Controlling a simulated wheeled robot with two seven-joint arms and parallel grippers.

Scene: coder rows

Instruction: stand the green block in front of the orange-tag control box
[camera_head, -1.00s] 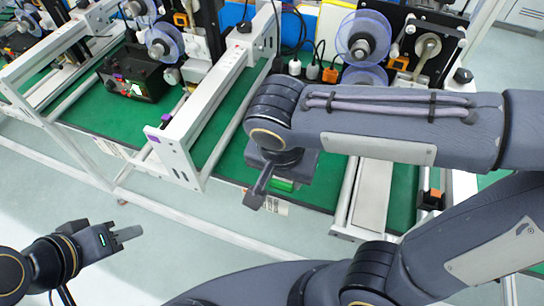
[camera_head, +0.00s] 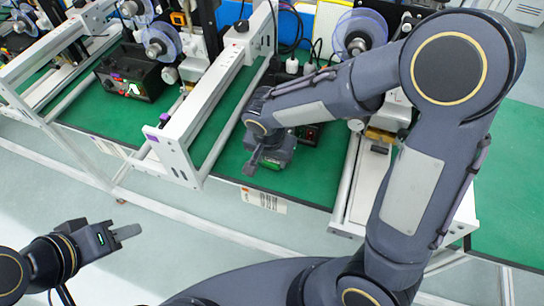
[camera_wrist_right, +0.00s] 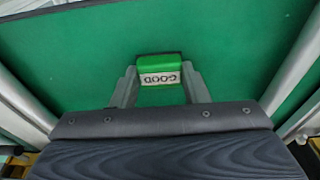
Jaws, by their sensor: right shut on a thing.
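The green block (camera_wrist_right: 158,64) carries a pale label reading "GOOD". In the right wrist view it sits between the two fingers of my right gripper (camera_wrist_right: 160,84), which is shut on it, above the green mat (camera_wrist_right: 232,45). In the head view the block (camera_head: 271,166) is a small green patch beside the right gripper (camera_head: 260,165), near the mat's front edge; whether it touches the mat I cannot tell. A dark control box (camera_head: 309,134) is mostly hidden behind my right arm; no orange tag shows on it. My left gripper (camera_head: 124,233) is over the floor, seen side-on.
Another black control box (camera_head: 132,78) with a purple mark stands further left. A white frame rail (camera_head: 205,108) with a purple tag runs left of the right gripper. Another rail stands to the right, partly behind my arm. Bare mat lies around the gripper.

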